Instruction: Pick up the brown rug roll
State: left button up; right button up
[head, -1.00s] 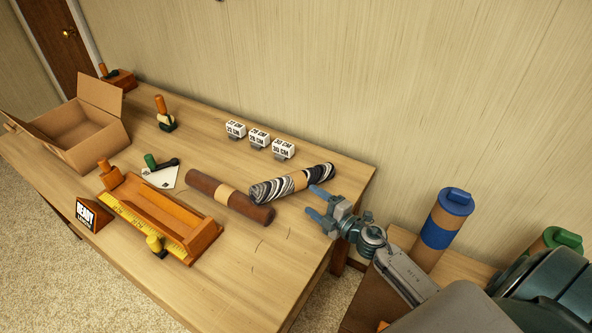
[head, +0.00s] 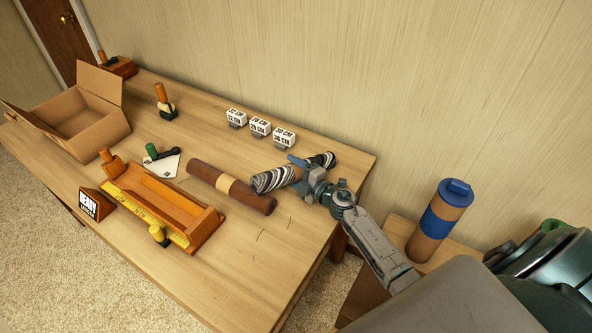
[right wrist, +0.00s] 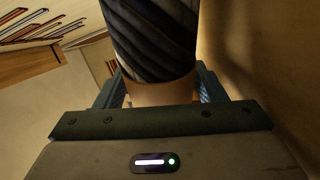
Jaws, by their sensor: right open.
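The brown rug roll (head: 203,173), with a tan band round its middle, lies on the wooden table (head: 262,275). A black-and-white striped roll (head: 270,180) lies close to its right. My right gripper (head: 296,170) is open at the middle of the striped roll, to the right of the brown one, and hides part of it. In the right wrist view, the dark ribbed roll (right wrist: 150,40) and its tan band lie between the open fingers of my right gripper (right wrist: 160,92). My left gripper is not in view.
A wooden measuring tray (head: 165,197) with a yellow scale and a READY sign (head: 92,204) stand left of the rolls. An open cardboard box (head: 100,138) is at far left. Several white length blocks (head: 260,127) line the back. A blue-banded cylinder (head: 437,225) stands at right.

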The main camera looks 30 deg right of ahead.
jog(key=shift+w+a+f, duration=0.1)
jog(key=shift+w+a, duration=0.1)
jog(key=shift+w, duration=0.45)
jog(key=shift+s, duration=0.1)
jog(key=shift+c, duration=1.3)
jog(key=c, duration=0.7)
